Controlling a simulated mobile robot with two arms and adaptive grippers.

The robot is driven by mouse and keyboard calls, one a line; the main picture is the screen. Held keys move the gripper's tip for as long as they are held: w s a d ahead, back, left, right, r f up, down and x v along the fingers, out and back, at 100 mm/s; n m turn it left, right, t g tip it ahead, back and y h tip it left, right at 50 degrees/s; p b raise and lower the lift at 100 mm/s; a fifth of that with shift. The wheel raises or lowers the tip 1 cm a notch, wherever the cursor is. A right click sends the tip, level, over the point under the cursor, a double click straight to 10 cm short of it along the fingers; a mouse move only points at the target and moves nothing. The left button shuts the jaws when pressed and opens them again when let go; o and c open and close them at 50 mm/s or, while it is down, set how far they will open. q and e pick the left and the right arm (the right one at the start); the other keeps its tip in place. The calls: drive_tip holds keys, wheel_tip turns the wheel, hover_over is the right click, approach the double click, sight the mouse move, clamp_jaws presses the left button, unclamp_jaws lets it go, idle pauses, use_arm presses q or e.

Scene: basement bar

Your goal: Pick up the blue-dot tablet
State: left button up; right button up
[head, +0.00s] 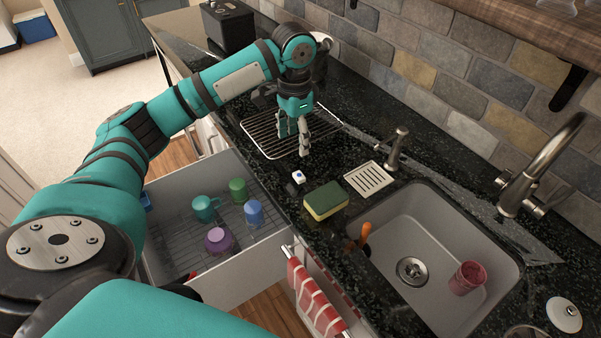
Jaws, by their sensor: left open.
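The blue-dot tablet (298,177) is a small white block with a blue mark on top. It lies on the black speckled counter (335,165) near its front edge, left of the sponge. My left gripper (294,143) points down over the right part of the wire rack, behind the tablet in the picture. Its fingers are apart with nothing between them. The tablet is in plain view and the fingers are clear of it. My right gripper is not in view.
A yellow-green sponge (326,201), a white slotted drain plate (369,180) and a soap tap (397,150) are close by. The wire rack (262,130) lies behind. The sink (415,235) holds a red cup (467,278). An open drawer (190,178) holds several cups.

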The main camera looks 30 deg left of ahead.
use_arm(q)
approach(299, 179)
drive_tip(key=shift+s+a+f+p, duration=0.15)
drive_tip(key=shift+s+a+p, duration=0.15)
drive_tip(key=shift+p, duration=0.1)
wheel_tip(299, 179, down, 2)
drive_tip(key=shift+w, duration=0.1)
drive_tip(key=shift+d+f+p, duration=0.15)
drive_tip(key=shift+f+p, duration=0.2)
drive_tip(key=shift+p, duration=0.1)
wheel_tip(299, 179, down, 4)
drive_tip(key=shift+w+d+r+p, duration=0.15)
drive_tip(key=shift+r+p, duration=0.05)
drive_tip(key=shift+p, duration=0.3)
drive_tip(key=shift+f, duration=0.35)
drive_tip(key=c, duration=0.9)
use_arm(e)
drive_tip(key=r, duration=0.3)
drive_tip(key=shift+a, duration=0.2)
